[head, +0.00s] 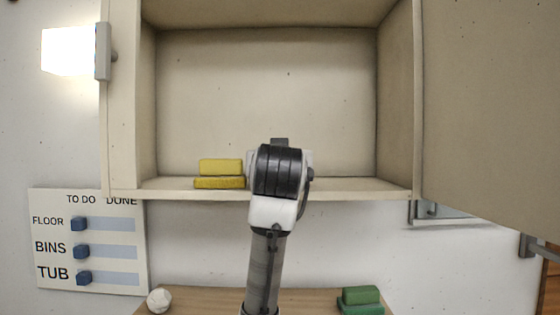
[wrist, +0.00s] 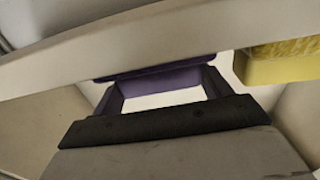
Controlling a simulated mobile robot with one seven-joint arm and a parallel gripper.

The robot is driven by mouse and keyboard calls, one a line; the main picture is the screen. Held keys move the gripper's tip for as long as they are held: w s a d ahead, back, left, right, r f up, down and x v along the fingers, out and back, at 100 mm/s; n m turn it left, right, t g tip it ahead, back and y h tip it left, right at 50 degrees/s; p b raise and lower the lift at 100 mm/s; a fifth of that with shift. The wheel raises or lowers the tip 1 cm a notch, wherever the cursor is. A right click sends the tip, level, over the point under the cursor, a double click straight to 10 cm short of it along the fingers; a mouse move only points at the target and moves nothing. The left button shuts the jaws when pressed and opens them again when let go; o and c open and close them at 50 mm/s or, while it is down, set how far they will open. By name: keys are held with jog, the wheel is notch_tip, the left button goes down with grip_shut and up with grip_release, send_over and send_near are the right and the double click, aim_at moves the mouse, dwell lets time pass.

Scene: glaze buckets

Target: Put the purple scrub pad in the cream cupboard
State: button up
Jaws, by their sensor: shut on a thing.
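The purple scrub pad (wrist: 165,80) shows in the wrist view between the fingertips of my gripper (wrist: 160,86), which is shut on it. The pad is partly covered by a pale board edge across the wrist view. In the head view my arm hides the pad and the fingers. The cream cupboard (head: 270,95) stands open in the head view, its door (head: 490,100) swung out to the right. My arm's end is in front of the cupboard's opening, near the height of its floor; how far inside it reaches I cannot tell.
A yellow pad (head: 220,174) lies on the cupboard floor just left of my arm; it also shows in the wrist view (wrist: 280,65). The floor to the right is clear. Below, a wooden counter (head: 215,298) holds a white ball (head: 159,300) and a green pad (head: 361,301).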

jog(key=o, duration=1)
jog(key=shift+f, duration=0.15)
jog(key=shift+r, duration=0.3)
jog(key=s+b, duration=0.5)
jog(key=s, duration=0.7)
jog(key=shift+f, duration=0.15)
